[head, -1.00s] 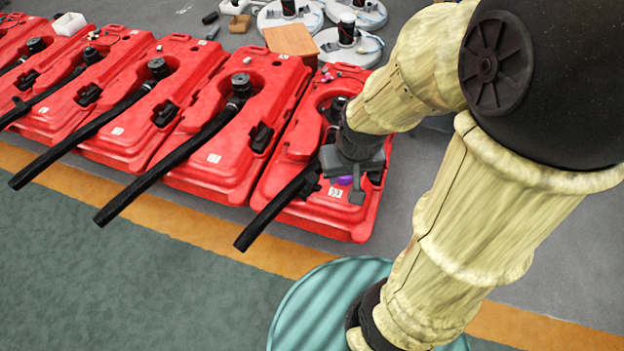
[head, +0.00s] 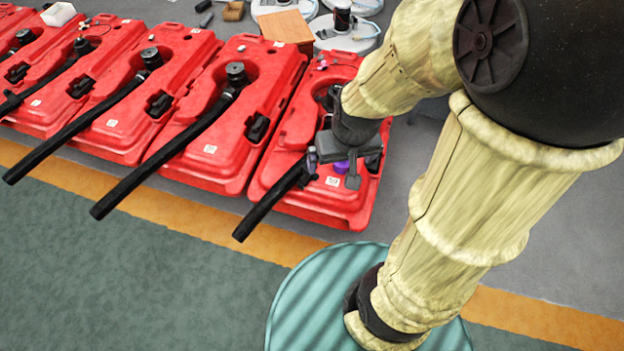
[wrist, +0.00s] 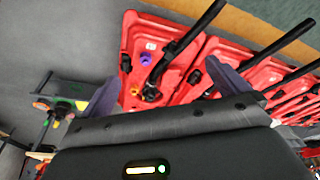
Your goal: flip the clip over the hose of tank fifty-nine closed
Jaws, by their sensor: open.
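The nearest red tank (head: 330,206) lies at the end of the row, with a black hose (head: 268,206) running off its front edge. Its small label is too small to read. The hose also shows in the wrist view (wrist: 196,30). A dark clip-like piece (wrist: 172,48) sits at the hose there; I cannot tell its exact position. My gripper (head: 335,170) is over this tank, to the right of the hose, and hides part of the tank. In the wrist view my gripper (wrist: 172,88) has its fingers wide apart, with nothing between them.
A purple knob (wrist: 146,60) and an orange knob (wrist: 134,90) sit on the same tank. Several similar red tanks (head: 222,150) with hoses continue to the left. Green floor in front is clear.

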